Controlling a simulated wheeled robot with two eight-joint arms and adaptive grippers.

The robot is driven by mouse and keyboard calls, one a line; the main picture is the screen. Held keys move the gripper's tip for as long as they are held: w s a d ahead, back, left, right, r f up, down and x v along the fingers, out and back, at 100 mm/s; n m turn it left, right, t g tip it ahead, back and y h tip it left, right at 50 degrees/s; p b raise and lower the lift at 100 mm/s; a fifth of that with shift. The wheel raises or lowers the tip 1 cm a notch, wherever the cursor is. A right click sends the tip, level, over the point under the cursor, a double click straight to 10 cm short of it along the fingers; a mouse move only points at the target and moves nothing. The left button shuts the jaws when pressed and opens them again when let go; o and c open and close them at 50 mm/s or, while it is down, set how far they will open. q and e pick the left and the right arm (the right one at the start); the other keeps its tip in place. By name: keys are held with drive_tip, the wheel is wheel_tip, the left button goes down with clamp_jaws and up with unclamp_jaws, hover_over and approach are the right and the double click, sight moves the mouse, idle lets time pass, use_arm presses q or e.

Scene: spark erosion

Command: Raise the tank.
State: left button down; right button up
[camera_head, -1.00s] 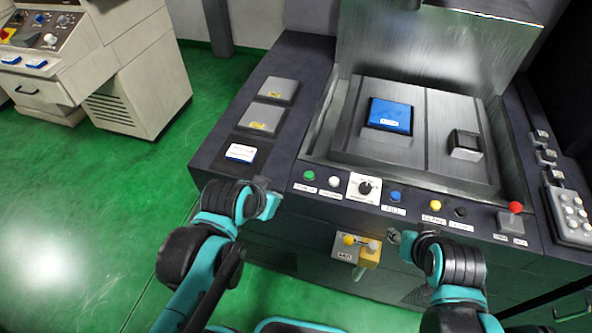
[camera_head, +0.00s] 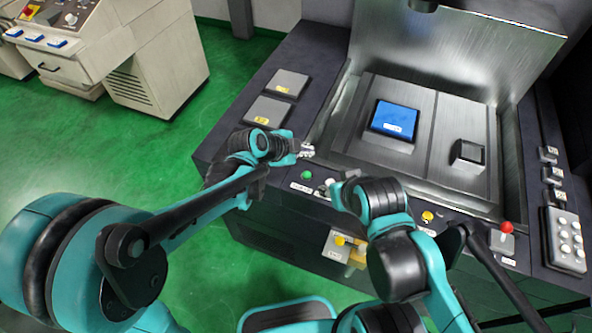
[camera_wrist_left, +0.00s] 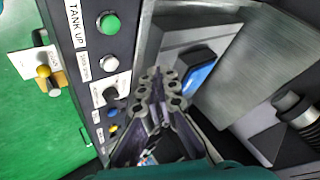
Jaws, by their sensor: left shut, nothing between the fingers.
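The green button (camera_head: 307,174) is at the left end of the front panel. In the left wrist view the green button (camera_wrist_left: 108,24) has a label (camera_wrist_left: 77,25) reading "TANK UP". My left gripper (camera_head: 307,151) is shut and empty, just behind the green button at the panel's back edge. In the left wrist view its closed fingertips (camera_wrist_left: 160,84) are apart from the button. My right gripper (camera_head: 336,192) is low over the panel, right of the green button; its finger opening is unclear. The metal tank area (camera_head: 455,190) holds a blue block (camera_head: 394,119).
A white button (camera_wrist_left: 109,62) and a black knob (camera_wrist_left: 111,94) follow the green button. A beige cabinet (camera_head: 150,75) stands left, across open green floor.

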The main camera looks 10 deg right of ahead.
sight(305, 176)
use_arm(q)
drive_tip(key=shift+f, duration=0.1)
idle(0.3)
wheel_tip(305, 176, down, 9)
drive_tip(key=b, duration=0.7)
drive_tip(key=shift+r, duration=0.2)
idle(1.0)
drive_tip(key=shift+f+b, duration=0.4)
